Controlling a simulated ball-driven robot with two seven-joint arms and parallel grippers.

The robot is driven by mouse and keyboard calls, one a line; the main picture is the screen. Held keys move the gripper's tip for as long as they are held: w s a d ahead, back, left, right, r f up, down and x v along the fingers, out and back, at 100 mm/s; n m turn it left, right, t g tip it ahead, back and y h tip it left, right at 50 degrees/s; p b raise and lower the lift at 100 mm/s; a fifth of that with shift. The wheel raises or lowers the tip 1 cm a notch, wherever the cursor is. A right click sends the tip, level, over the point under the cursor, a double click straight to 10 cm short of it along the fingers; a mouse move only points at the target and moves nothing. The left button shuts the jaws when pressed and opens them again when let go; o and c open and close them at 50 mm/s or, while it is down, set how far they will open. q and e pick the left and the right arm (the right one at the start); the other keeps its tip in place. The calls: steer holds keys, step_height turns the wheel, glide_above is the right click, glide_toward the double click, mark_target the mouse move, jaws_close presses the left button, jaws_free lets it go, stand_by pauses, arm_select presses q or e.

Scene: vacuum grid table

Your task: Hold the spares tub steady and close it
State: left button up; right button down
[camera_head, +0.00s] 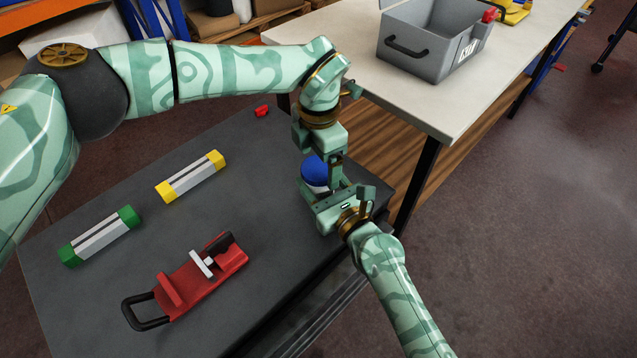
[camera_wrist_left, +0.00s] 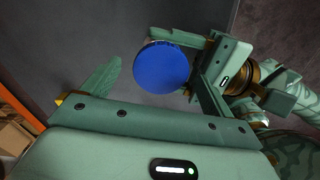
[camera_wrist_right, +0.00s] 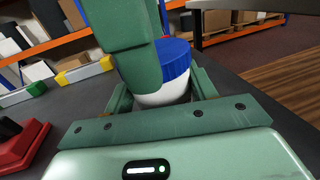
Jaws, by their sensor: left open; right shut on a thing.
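The spares tub is a small white tub (camera_wrist_right: 166,94) with a round blue lid (camera_head: 314,171), standing upright near the far right edge of the dark table. The lid sits on the tub; I cannot tell how tightly. My right gripper (camera_head: 336,203) is shut on the tub's white body from the near right side. My left gripper (camera_head: 318,158) is open just above the lid, pointing down. In the left wrist view the lid (camera_wrist_left: 162,68) lies between its spread fingers, apart from them. In the right wrist view a left finger hides part of the tub.
On the dark table (camera_head: 130,180) lie a yellow-ended bar (camera_head: 190,177), a green-ended bar (camera_head: 100,236), a red fixture with black handle (camera_head: 190,283) and a small red piece (camera_head: 262,111). A pale table (camera_head: 400,97) with a grey toolbox (camera_head: 425,45) stands behind.

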mark_target(327, 191)
arm_select(q)
step_height(327, 191, up, 11)
stand_by(0.3)
arm_select(e)
steer(key=shift+c, duration=2)
jaws_free()
steer(key=v, duration=0.7)
steer(key=shift+f, duration=0.15)
arm_select(q)
steer(key=shift+w+f+b, duration=0.2)
steer(key=shift+f+b, duration=0.75)
steer(key=shift+f, duration=0.5)
arm_select(e)
steer(key=v, duration=0.9)
